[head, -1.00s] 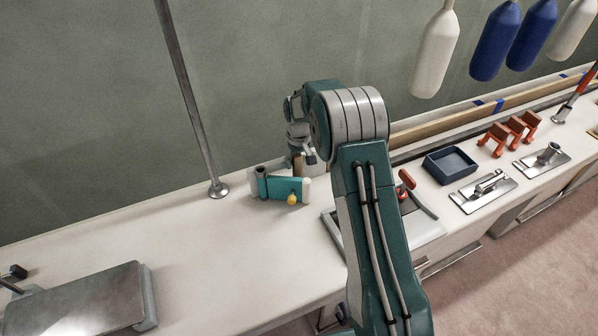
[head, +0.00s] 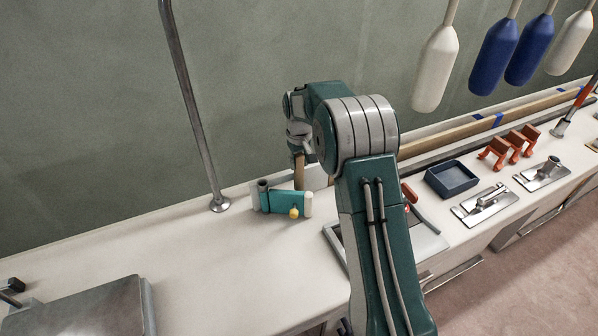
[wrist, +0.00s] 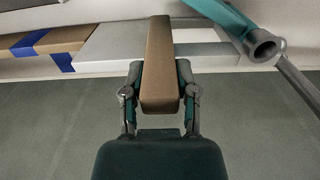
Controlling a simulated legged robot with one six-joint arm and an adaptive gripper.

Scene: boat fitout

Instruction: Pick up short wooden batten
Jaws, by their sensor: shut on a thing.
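The short wooden batten (wrist: 160,60) is a plain brown bar between the two fingers of my gripper (wrist: 160,85) in the wrist view. The fingers are shut on its sides. In the head view the batten (head: 299,172) hangs roughly upright below my gripper (head: 298,148), just behind a teal tool. My arm hides part of the area to its right. I cannot tell whether the batten's lower end touches the counter.
The teal tool with a yellow knob (head: 288,202) lies close by the batten. A metal pole (head: 192,110) stands to the left. A dark blue tray (head: 452,180), orange clamps (head: 508,148) and metal fittings lie to the right. The counter's left middle (head: 190,255) is clear.

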